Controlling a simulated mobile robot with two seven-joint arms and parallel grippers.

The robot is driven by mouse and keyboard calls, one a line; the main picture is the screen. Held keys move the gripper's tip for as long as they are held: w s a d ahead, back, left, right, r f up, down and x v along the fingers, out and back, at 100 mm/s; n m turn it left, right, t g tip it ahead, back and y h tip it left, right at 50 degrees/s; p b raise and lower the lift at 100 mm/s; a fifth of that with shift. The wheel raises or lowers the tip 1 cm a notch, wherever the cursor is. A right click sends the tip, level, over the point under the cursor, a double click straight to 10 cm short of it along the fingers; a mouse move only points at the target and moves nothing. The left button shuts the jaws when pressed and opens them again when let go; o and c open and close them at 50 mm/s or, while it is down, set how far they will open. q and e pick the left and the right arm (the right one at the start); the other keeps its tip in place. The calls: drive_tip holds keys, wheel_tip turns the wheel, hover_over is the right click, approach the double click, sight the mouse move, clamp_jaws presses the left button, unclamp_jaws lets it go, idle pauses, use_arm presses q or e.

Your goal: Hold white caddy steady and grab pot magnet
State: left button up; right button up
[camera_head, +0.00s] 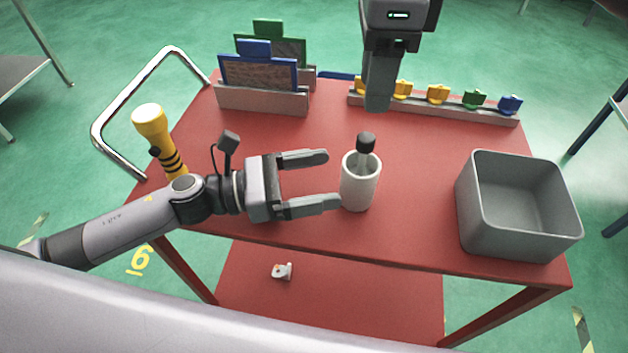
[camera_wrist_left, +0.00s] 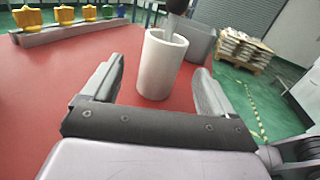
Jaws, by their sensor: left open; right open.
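The white caddy (camera_head: 358,190) is an upright white cup on the red cart, near its front middle. The pot magnet (camera_head: 365,150) stands in it, with a dark head above the rim and its lower part hidden. My left gripper (camera_head: 332,180) is open beside the caddy, its fingertips at the caddy's left side. In the left wrist view the caddy (camera_wrist_left: 160,68) stands ahead between the two open fingers. My right gripper (camera_head: 378,95) hangs above and behind the caddy, apart from the magnet; its fingers overlap in this view.
A grey bin (camera_head: 517,215) stands at the right of the red cart top (camera_head: 420,190). A rail with coloured clips (camera_head: 437,97) lies at the back right. Boards in a holder (camera_head: 262,98) stand at the back left, and a yellow flashlight (camera_head: 157,135) at the left.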

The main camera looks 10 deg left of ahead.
sight(342, 181)
use_arm(q)
drive_tip(key=shift+s+f+m, duration=0.15)
drive_tip(key=shift+f+m, duration=0.15)
drive_tip(key=shift+f, duration=0.1)
drive_tip(key=shift+d, duration=0.2)
drive_tip(key=x, duration=0.6)
drive_tip(key=shift+d+f, duration=0.15)
drive_tip(key=shift+d, duration=0.2)
drive_tip(key=c, duration=1.1)
